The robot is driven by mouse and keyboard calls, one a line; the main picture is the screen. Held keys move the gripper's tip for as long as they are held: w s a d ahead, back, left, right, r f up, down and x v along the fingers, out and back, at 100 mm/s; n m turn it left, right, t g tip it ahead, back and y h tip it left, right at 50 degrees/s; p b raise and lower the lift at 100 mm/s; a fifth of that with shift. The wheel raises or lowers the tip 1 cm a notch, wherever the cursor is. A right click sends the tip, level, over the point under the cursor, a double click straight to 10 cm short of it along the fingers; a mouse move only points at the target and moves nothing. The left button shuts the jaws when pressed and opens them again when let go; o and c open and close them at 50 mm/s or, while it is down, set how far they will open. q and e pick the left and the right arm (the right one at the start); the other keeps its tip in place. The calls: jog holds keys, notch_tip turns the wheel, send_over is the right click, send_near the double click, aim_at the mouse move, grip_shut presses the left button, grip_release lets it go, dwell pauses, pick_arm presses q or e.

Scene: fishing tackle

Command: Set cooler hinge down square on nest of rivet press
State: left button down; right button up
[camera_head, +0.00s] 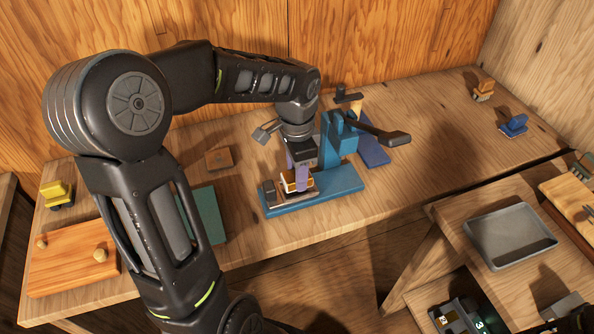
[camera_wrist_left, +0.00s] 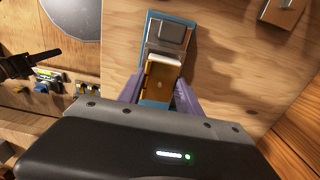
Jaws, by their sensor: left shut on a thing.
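The rivet press (camera_head: 335,180) is blue, with a flat base, an upright column and a dark lever handle to the right. A grey block, apparently part of its nest (camera_head: 268,190), sits at the left end of the base; it also shows in the wrist view (camera_wrist_left: 167,35) on the blue plate. My left gripper (camera_head: 300,178) is shut, its purple fingers on both sides of the gold cooler hinge (camera_wrist_left: 160,82). The hinge shows partly in the head view (camera_head: 288,185), over the base beside the grey block. I cannot tell whether it touches the nest. My right gripper does not show.
A teal mat (camera_head: 208,215) and a small wooden block (camera_head: 219,158) lie left of the press. An orange board (camera_head: 75,262) with round knobs is at the far left. A grey tray (camera_head: 510,236) is on the right bench.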

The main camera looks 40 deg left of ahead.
pick_arm(q)
jog(key=shift+f+b, duration=0.7)
jog(key=shift+f, duration=0.25)
dwell(0.4)
jog(key=c, duration=0.7)
grip_release()
notch_tip(320, 180, up, 8)
jog(key=shift+f, duration=0.1)
dwell(0.7)
